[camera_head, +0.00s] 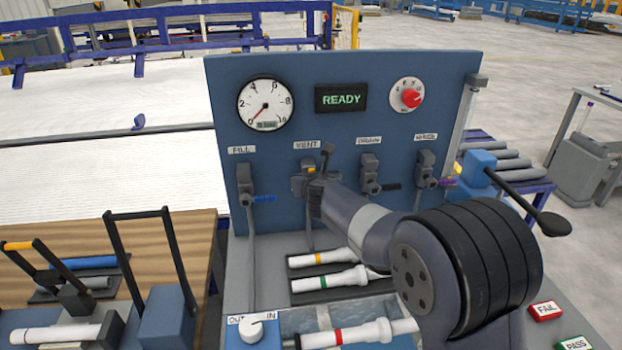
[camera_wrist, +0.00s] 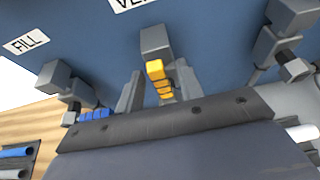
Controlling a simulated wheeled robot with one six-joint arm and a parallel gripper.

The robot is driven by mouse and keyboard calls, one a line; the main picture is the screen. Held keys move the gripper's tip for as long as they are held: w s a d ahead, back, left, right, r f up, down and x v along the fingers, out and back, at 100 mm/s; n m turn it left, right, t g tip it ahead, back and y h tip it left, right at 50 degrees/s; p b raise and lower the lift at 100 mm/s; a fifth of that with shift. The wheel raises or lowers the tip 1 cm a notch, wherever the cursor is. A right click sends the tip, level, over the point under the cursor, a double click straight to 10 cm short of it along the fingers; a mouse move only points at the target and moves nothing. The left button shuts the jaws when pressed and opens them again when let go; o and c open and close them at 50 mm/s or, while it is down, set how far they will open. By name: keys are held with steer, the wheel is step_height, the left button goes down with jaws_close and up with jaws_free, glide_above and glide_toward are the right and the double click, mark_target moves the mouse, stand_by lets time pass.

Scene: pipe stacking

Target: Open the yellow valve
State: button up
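The yellow valve is the one under the VENT label on the blue panel. In the wrist view its short ribbed yellow handle (camera_wrist: 160,79) sticks out from a grey valve body (camera_wrist: 155,40). In the head view only a little of the yellow handle (camera_head: 311,170) shows, as my gripper (camera_head: 313,183) covers most of it. In the wrist view my gripper (camera_wrist: 158,90) has one grey finger on each side of the yellow handle. The fingers stand apart with narrow gaps to the handle, so it looks open around the handle, not clamped.
The FILL valve with a blue handle (camera_head: 264,199) is to the left. A black-handled valve (camera_head: 371,175) and a purple-handled valve (camera_head: 428,170) are to the right. The gauge (camera_head: 265,104) and READY display (camera_head: 341,98) sit above. White pipes (camera_head: 330,281) lie below my arm.

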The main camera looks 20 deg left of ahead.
steer(key=v, duration=1)
steer(key=shift+b, duration=0.45)
steer(key=shift+f, duration=0.1)
steer(key=p+x, duration=0.1)
steer(key=x, duration=0.9)
steer(key=shift+w+a, duration=0.15)
steer(key=shift+w, duration=0.15)
steer(key=shift+f, duration=0.1)
steer(key=shift+s, duration=0.1)
